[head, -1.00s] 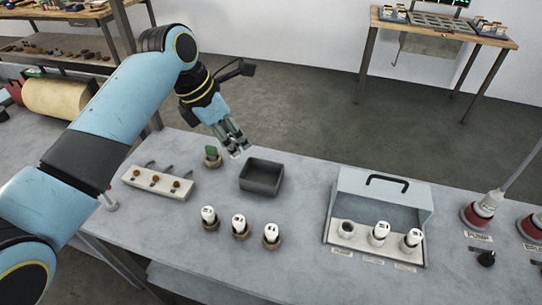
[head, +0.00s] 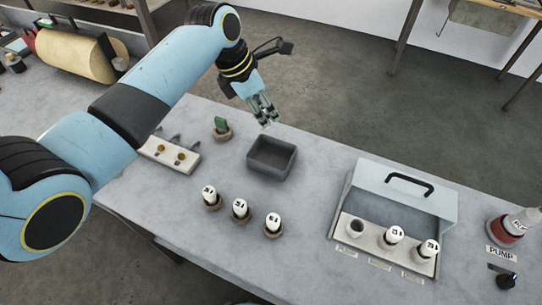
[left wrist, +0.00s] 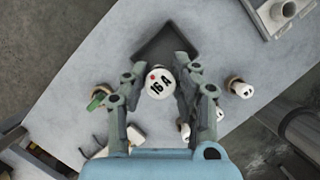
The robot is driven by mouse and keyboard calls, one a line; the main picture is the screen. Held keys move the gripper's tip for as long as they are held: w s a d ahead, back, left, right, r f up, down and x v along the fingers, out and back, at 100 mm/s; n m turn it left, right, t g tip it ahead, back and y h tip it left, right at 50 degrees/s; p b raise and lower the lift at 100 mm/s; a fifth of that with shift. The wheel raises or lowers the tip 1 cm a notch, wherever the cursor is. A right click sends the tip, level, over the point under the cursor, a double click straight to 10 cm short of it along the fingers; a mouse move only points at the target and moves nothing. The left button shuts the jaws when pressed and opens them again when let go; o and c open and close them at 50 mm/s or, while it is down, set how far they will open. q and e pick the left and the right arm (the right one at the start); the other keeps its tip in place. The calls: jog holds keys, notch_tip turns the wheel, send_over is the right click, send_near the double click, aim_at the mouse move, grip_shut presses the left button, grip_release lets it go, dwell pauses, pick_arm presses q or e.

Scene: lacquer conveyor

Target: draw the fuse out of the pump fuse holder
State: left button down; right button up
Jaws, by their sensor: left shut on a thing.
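The fuse box (head: 448,207) stands on the right of the bench with its lid up. Its leftmost holder (head: 355,229) is empty; the other two hold white fuses (head: 393,236) (head: 428,248). The box labels are too small to read. My left gripper (head: 266,117) is above the bench, behind the dark tray (head: 284,165). In the left wrist view my left gripper (left wrist: 158,84) is shut on a round white fuse (left wrist: 158,86) marked 16 A with a red dot. That fuse barely shows in the head view. My right gripper is not in view.
Three white fuses (head: 241,207) stand in round holders at the front. A green piece (head: 221,125) stands in a holder left of the empty tray. A white block with hooks (head: 170,154) lies further left. A red lamp (head: 504,230) labelled PUMP and a black switch (head: 503,279) are at right.

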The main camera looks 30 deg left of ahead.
pick_arm(q)
jog(key=shift+f, duration=0.1)
jog(key=c, duration=1.5)
grip_release()
jog(key=o, duration=0.5)
jog(key=shift+s, duration=0.1)
jog(key=v, duration=1.2)
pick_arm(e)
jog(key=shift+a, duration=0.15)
